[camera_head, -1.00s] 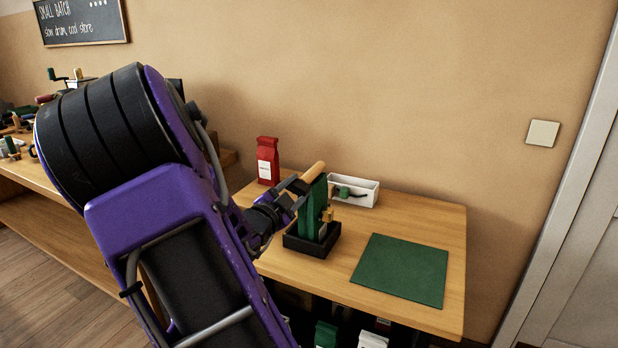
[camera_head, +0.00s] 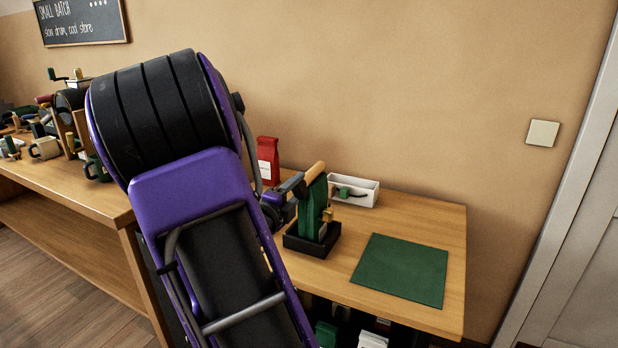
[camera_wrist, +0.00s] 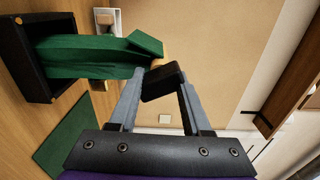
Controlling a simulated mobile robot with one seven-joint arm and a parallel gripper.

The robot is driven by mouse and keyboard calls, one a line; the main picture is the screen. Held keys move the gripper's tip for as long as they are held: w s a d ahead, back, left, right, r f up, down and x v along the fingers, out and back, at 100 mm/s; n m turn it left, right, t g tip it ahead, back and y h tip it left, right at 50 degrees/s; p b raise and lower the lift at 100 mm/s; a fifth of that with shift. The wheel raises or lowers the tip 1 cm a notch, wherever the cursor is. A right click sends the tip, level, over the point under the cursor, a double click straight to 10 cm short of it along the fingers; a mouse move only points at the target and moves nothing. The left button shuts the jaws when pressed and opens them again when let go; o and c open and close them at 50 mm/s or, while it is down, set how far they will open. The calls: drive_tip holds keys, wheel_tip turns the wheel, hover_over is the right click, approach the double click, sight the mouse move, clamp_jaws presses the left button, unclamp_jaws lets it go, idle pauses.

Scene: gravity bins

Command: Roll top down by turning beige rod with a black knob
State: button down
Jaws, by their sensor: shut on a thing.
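A tall green bag (camera_head: 309,215) stands upright in a black square holder (camera_head: 300,243) on the wooden table. The beige rod (camera_head: 315,171) lies across the top of the bag. In the wrist view, the bag (camera_wrist: 85,57) lies sideways in the picture, with a flap at its top end, and only a little of the rod (camera_wrist: 157,62) shows. My gripper (camera_wrist: 164,80) is shut on the black knob (camera_wrist: 158,86) at the rod's near end. In the head view my gripper (camera_head: 298,184) is at the left of the bag's top.
A red bag (camera_head: 268,160) stands behind, near the wall. A white tray (camera_head: 368,200) holding a small green and dark item is behind the green bag. A flat green mat (camera_head: 400,270) lies at the right. A long bench (camera_head: 70,190) with clutter is at the left.

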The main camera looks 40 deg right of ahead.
drive_tip(key=shift+m, duration=0.9)
drive_tip(key=c, duration=0.5)
unclamp_jaws()
drive_tip(key=shift+v, duration=2.5)
